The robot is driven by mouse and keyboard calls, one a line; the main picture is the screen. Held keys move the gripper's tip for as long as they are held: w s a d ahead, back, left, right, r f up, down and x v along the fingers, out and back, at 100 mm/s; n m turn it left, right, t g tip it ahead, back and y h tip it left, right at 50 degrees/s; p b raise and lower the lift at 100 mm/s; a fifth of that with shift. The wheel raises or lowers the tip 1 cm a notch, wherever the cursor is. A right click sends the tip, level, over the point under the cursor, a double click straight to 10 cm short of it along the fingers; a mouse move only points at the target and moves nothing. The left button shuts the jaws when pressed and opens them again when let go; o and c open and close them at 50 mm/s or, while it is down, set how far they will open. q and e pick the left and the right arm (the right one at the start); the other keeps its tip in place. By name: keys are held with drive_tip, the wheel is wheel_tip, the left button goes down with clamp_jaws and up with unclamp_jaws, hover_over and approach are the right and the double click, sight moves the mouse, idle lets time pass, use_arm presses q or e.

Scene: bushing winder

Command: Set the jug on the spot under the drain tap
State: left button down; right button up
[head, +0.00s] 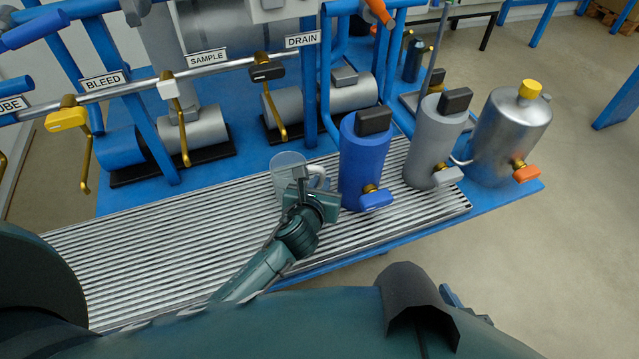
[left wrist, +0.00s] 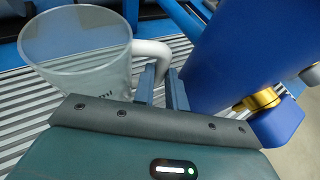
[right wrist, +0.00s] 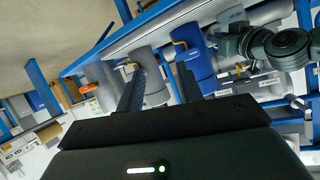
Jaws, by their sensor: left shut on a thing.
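A clear jug (head: 285,176) with a white handle is on or just above the ribbed grate, slightly nearer me in the picture than the drain tap (head: 268,72). It looks upright and empty in the left wrist view (left wrist: 80,60). I cannot tell whether its base touches the grate. The drain tap has a black lever and a brass spout whose tip ends just above the jug's rim in the picture. My left gripper (head: 302,190) is shut on the jug's handle (left wrist: 150,52). My right gripper (right wrist: 160,90) is open and empty, away from the jug.
A blue canister (head: 362,160) stands close to the right of the jug and my left gripper. A grey canister (head: 436,140) and a silver canister (head: 510,130) stand further right. The ribbed grate (head: 150,265) is clear to the left. SAMPLE (head: 168,88) and BLEED (head: 66,118) taps hang left.

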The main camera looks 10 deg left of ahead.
use_arm(q)
drive_tip(key=c, duration=1.4)
unclamp_jaws()
drive_tip(key=shift+c, duration=0.2)
drive_tip(key=shift+r, duration=0.15)
drive_tip(key=p+v, duration=0.2)
drive_tip(key=v, duration=1)
